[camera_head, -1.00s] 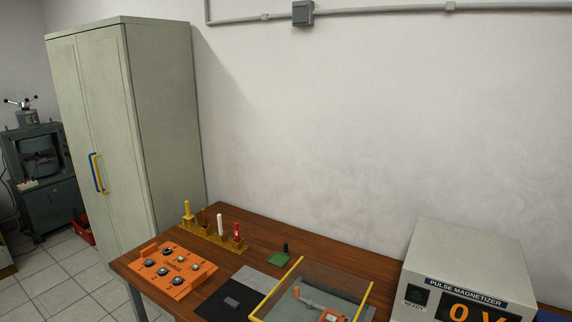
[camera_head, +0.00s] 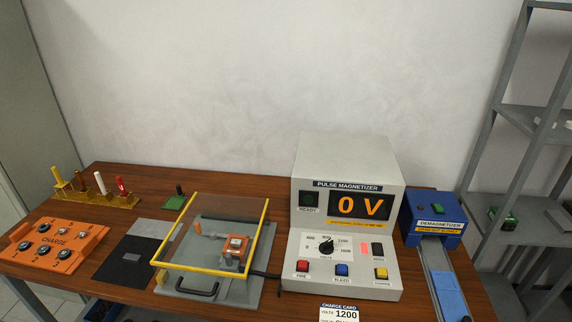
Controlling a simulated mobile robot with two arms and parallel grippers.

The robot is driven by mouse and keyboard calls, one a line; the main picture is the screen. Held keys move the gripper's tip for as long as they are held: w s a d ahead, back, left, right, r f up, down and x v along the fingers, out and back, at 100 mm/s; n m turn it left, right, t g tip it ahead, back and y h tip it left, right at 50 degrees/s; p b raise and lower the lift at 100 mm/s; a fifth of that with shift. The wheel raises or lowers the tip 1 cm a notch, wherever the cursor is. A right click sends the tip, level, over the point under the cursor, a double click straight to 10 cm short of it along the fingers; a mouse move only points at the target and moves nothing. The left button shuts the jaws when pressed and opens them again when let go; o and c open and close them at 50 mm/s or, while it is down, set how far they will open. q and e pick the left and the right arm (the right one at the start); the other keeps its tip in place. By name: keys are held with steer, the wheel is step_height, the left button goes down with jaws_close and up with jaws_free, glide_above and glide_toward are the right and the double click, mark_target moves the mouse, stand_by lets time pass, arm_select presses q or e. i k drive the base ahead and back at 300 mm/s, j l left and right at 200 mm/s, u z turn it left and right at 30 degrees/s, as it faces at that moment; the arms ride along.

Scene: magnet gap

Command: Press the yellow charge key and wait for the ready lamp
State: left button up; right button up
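The pulse magnetizer (camera_head: 350,185) stands on the table right of the middle. Its display (camera_head: 361,206) reads 0 V in orange. The ready lamp (camera_head: 309,200), left of the display, is dark. The yellow charge key (camera_head: 381,274) is at the right end of the row on the sloped front panel, with a red key (camera_head: 302,267) and a blue key (camera_head: 341,269) to its left. A black knob (camera_head: 326,246) sits above them. The charge card (camera_head: 339,312) below reads 1200. Neither of my grippers is in view.
A yellow-edged clear guard (camera_head: 215,233) covers a fixture left of the magnetizer. An orange charge tray (camera_head: 52,246) and a rack of tools (camera_head: 97,198) are at the left. A blue demagnetizer (camera_head: 433,215) stands at the right, before grey shelving (camera_head: 538,140).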

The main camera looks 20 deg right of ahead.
mark_target(381, 272)
steer(key=z, duration=1.5)
